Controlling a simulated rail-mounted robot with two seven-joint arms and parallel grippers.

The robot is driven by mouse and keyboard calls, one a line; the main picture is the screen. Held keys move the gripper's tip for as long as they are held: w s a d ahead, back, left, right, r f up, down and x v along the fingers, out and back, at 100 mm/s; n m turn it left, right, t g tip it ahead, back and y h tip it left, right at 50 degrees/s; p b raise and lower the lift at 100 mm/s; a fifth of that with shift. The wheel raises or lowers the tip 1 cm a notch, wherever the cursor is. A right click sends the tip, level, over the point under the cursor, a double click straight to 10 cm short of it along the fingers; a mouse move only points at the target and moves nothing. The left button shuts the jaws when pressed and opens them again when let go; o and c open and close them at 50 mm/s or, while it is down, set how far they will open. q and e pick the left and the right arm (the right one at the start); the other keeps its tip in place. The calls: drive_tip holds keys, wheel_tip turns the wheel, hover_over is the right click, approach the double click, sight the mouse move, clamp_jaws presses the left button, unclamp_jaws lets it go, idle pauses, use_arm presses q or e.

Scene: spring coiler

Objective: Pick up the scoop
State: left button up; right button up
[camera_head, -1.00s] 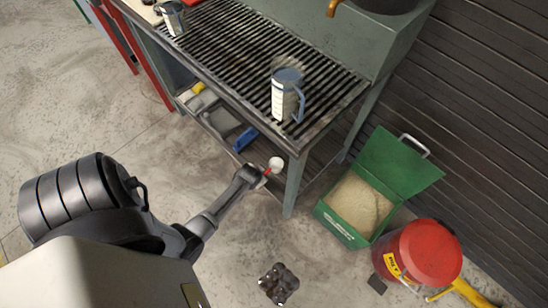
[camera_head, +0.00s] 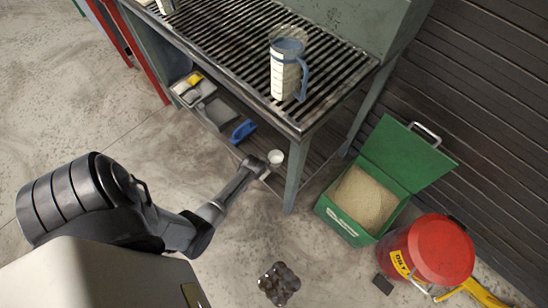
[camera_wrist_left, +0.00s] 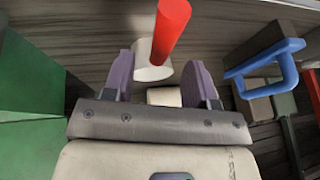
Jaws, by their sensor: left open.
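The scoop shows in the left wrist view as a red handle (camera_wrist_left: 171,28) joined to a white round part (camera_wrist_left: 150,64). In the head view its white part (camera_head: 275,157) shows by the front leg of the bench, at about the lower shelf's height; the red handle does not show there. My left gripper (camera_wrist_left: 158,75) is open, its two purple fingertips on either side of the white part's near edge. I cannot tell whether they touch it. In the head view the left gripper (camera_head: 266,167) is right beside the scoop. My right gripper is in neither view.
The bench's slatted top (camera_head: 230,45) overhangs the lower shelf (camera_head: 215,128). A blue-handled tool (camera_head: 243,131) lies on the shelf. A measuring jug (camera_head: 286,70) stands on top. An open green sand box (camera_head: 340,222) and a red bin (camera_head: 440,250) stand right.

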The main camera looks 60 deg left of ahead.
use_arm(q)
drive_tip(key=shift+b+x, duration=0.6)
drive_tip(key=shift+x, duration=0.55)
clamp_jaws()
